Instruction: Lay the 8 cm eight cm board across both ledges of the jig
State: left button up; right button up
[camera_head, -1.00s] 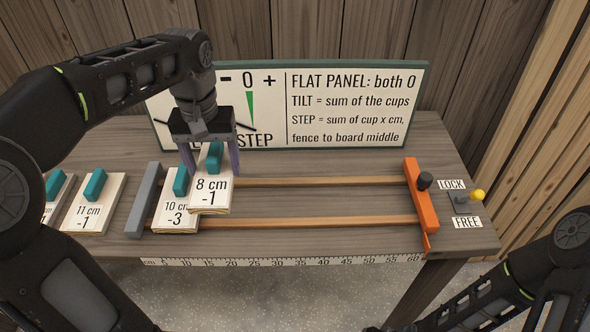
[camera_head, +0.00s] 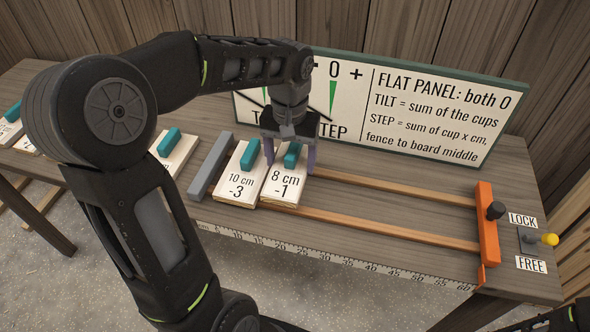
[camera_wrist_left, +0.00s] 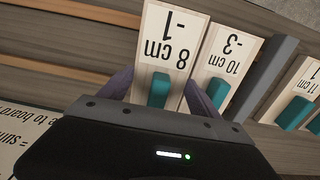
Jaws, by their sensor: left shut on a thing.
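The 8 cm board (camera_head: 284,191), marked -1 with a teal grip block (camera_head: 292,155), lies across the two wooden ledges (camera_head: 390,187) of the jig, beside the 10 cm board (camera_head: 238,186), marked -3. My left gripper (camera_head: 290,165) is over its back half, shut on its teal block. The left wrist view also shows the 8 cm board (camera_wrist_left: 172,45) between the purple fingers, with the 10 cm board (camera_wrist_left: 228,55) close beside it. Whether the 8 cm board rests fully on the ledges is hard to tell. My right gripper is not in view.
A grey fence (camera_head: 209,166) stands left of the 10 cm board. The sign (camera_head: 440,112) stands behind. The ledges right of the 8 cm board are bare.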

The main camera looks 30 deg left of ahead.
aim_at(290, 171)
pick_arm(q)
jog(key=shift+f, duration=1.9)
jog(key=shift+f, duration=0.2)
jog(key=o, duration=1.2)
jog(key=shift+r, duration=0.15)
notch_tip(290, 171, up, 12)
jog(key=shift+r, duration=0.1)
